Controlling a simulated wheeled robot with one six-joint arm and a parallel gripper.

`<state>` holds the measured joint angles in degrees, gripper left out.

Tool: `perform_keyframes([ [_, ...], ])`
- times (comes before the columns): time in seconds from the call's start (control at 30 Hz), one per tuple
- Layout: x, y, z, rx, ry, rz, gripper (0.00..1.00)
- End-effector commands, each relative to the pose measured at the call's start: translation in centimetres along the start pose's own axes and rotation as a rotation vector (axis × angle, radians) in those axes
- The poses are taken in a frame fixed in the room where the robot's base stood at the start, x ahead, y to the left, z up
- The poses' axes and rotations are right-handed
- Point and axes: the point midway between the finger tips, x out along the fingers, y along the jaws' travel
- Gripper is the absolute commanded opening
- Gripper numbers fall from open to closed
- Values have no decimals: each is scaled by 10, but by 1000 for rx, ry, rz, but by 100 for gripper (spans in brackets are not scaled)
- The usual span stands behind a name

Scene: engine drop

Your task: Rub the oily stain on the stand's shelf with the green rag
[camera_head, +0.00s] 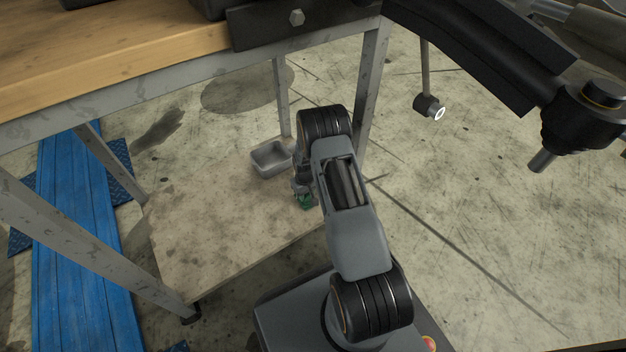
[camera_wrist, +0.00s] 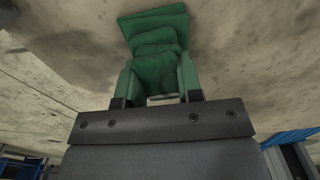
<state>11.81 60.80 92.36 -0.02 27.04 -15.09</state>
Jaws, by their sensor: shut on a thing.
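The green rag (camera_wrist: 153,22) fills the top middle of the wrist view, folded in layers. My gripper (camera_wrist: 157,80) is shut on it. In the head view a small part of the rag (camera_head: 306,202) shows below my gripper (camera_head: 303,192), beside my forearm. The rag is at the right part of the stand's low shelf (camera_head: 205,225), touching it or very close. The shelf is pale with blotchy brown marks. I cannot tell which mark is the oily stain; my arm and the rag hide part of the shelf.
A grey metal tray (camera_head: 271,158) sits on the shelf's back edge, close to my wrist. Stand legs (camera_head: 371,90) and the wooden top (camera_head: 120,50) frame the shelf. Blue planks (camera_head: 75,240) lie to the left. The shelf's left and front are clear.

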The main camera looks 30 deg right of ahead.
Motion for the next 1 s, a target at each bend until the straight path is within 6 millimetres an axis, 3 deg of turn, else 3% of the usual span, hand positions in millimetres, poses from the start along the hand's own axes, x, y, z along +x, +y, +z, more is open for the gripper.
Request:
perform_keyframes([
  [0.1, -28, 0, -1, -1, 4, 1, 11],
  [0.6, -71, -2, -2, -4, 4, 1, 11],
  [1.0, -81, -3, -1, -5, 3, 1, 11],
])
